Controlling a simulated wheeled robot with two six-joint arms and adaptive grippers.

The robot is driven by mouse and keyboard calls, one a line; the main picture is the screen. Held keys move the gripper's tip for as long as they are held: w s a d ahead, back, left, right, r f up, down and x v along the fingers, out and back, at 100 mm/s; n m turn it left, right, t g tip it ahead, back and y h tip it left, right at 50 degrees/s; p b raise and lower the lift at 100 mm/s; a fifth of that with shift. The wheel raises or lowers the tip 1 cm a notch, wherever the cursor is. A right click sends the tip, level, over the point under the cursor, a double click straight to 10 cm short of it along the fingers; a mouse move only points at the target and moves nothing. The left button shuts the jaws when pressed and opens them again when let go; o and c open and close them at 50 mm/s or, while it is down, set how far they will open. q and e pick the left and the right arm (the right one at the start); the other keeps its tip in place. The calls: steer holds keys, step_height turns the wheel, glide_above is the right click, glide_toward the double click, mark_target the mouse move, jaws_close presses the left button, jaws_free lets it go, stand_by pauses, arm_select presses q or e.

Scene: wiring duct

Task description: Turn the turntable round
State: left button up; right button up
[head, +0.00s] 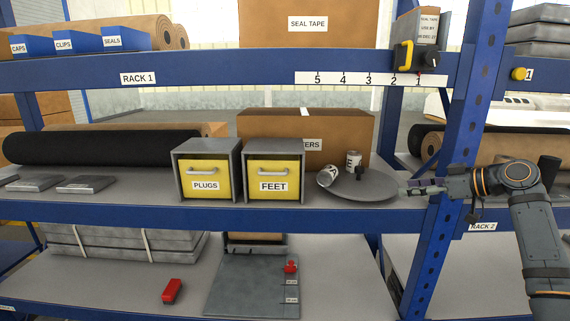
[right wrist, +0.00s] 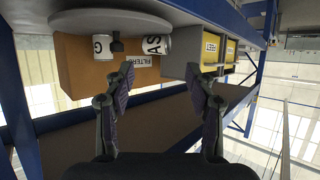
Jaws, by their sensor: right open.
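The turntable (head: 372,192) is a round grey disc on the middle shelf, right of the FEET drawer. It carries a tilted or lying labelled can (head: 328,176), an upright labelled can (head: 353,161) and a small dark knob (head: 360,173). My right gripper (head: 404,189) is at the disc's right edge; I cannot tell whether it touches. In the right wrist view the turntable (right wrist: 80,17) is at the top, with the dark knob (right wrist: 117,46) between the cans. The right gripper's fingers (right wrist: 158,76) are spread with nothing between them. My left gripper is not seen.
A FILTERS carton (head: 270,126) stands behind the turntable. The yellow PLUGS (head: 204,179) and FEET (head: 272,178) drawers are to its left. A blue rack post (head: 459,130) rises beside my right arm. A numbered strip (head: 345,78) is on the upper shelf edge.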

steer(key=a+f+g+h, duration=0.2)
steer(key=a+f, duration=0.2)
steer(key=f, duration=0.7)
steer(key=s+a+f+m+g+h, duration=0.15)
steer(key=s+a+f, duration=0.25)
steer(key=s+f, duration=0.5)
steer(key=s+a+f+m+g+h, duration=0.1)
steer(key=s+a+f+h, duration=0.3)
steer(key=f, duration=0.9)
steer(key=s+d+f+m+g+h, duration=0.1)
steer(key=s+f+m, duration=0.15)
steer(key=s, duration=0.95)
steer(key=s+d+f+m+h, duration=0.1)
steer(key=s+f+m, duration=0.15)
steer(key=s, duration=0.85)
steer(key=s+d+f+g, duration=0.1)
steer(key=s+f, duration=0.1)
steer(key=f, duration=1.2)
steer(key=s+d+f+g, duration=0.1)
steer(key=s+d+f, duration=0.1)
steer(key=f, duration=1.2)
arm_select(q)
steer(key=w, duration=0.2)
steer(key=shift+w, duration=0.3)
arm_select(e)
steer(key=s+f, duration=1.4)
steer(key=s, duration=0.3)
steer(key=shift+d+f+m+g, duration=0.2)
steer(key=shift+d+m+g, duration=0.15)
steer(key=shift+d+g, duration=0.1)
